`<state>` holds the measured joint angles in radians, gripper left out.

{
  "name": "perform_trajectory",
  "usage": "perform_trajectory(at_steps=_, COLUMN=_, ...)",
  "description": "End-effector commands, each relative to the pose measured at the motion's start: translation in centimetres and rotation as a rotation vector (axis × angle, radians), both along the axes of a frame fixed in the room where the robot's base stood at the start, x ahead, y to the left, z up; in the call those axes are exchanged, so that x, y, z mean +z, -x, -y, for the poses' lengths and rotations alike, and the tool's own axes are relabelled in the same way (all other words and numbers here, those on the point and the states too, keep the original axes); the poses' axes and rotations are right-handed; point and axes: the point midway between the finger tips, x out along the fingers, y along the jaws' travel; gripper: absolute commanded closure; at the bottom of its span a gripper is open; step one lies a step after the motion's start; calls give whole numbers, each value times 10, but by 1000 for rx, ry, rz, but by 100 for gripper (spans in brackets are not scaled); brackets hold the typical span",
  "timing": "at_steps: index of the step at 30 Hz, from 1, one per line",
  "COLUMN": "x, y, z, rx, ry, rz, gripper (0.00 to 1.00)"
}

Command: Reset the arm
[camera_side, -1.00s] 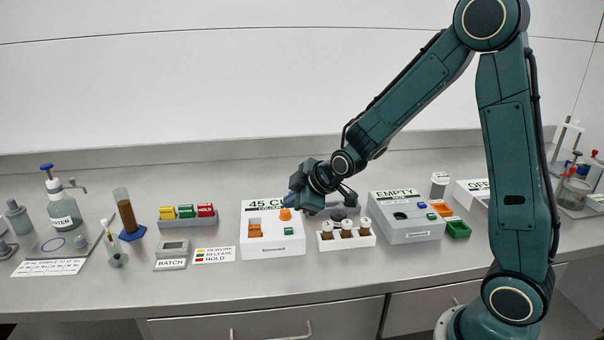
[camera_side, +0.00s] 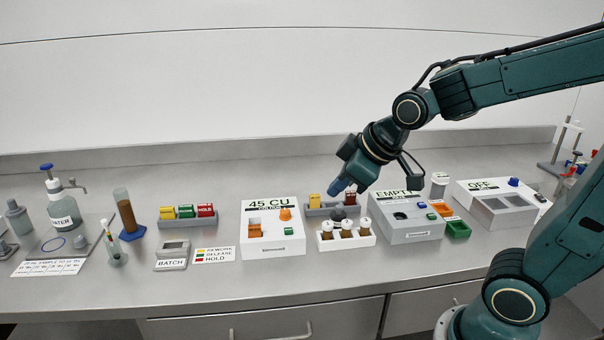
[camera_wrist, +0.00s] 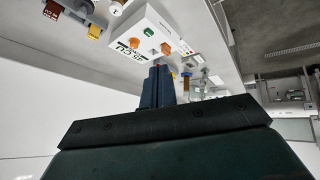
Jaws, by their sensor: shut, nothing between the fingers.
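My gripper (camera_side: 338,186) is raised in the air above the bench, over the grey block with yellow and dark red pieces (camera_side: 322,209). Its blue fingers are together and hold nothing. They also show in the wrist view (camera_wrist: 160,88), pointing toward the white 45 CU box. The white 45 CU box (camera_side: 272,243) stands to the left of my gripper in the side view, and it shows in the wrist view (camera_wrist: 150,38). My gripper touches nothing that I can see.
A white rack of brown vials (camera_side: 346,243) stands below my gripper. The EMPTY box (camera_side: 410,234), a green tray (camera_side: 458,230) and the OFF box (camera_side: 497,222) stand to the right. The tag rack (camera_side: 187,221), BATCH device (camera_side: 172,264) and water bottle (camera_side: 66,220) stand to the left.

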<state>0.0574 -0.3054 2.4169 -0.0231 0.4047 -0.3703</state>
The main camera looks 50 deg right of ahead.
Motion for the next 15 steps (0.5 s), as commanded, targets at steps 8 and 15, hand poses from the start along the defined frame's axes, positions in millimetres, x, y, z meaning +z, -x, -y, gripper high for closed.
perform_trajectory(at_steps=8, x=19, y=64, z=-8, rx=-123, ry=-91, rz=-54, gripper=100)
perform_trajectory(at_steps=15, x=25, y=115, z=-12, rx=-223, ry=-156, rz=-103, gripper=100)
